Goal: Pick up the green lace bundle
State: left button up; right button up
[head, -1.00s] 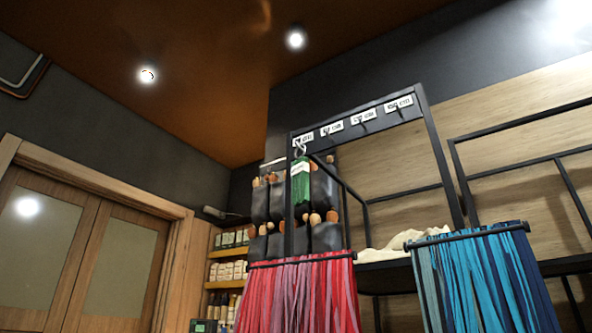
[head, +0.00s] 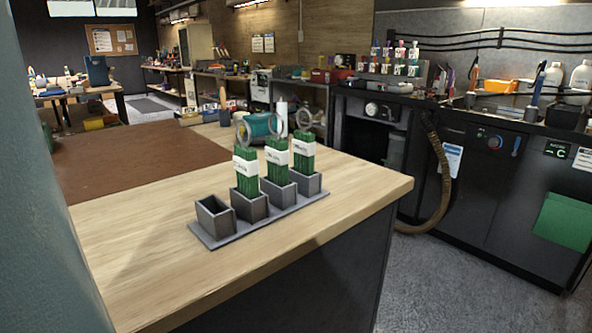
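Three green lace bundles stand upright in a grey rack (head: 215,238) on a wooden counter in the head view. The nearest cup (head: 214,215), at the left end, is empty. The writing on the bands is too small to read. Neither of my grippers is in view.
The wooden counter (head: 150,270) has free room around the rack and a brown mat (head: 140,160) behind it. A teal round object (head: 260,128) stands behind the bundles. A dark workbench (head: 490,190) with a hose (head: 440,180) is at right. A grey-green surface (head: 45,200) blocks the left edge.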

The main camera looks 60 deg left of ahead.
aim_at(246, 163)
jog(key=u, duration=0.45)
jog(key=k+j+u, duration=0.1)
jog(key=u, duration=0.35)
jog(key=j+u, duration=0.15)
jog(key=u, duration=0.3)
jog(key=j+u, duration=0.1)
jog(key=u, duration=0.35)
jog(key=k, duration=0.05)
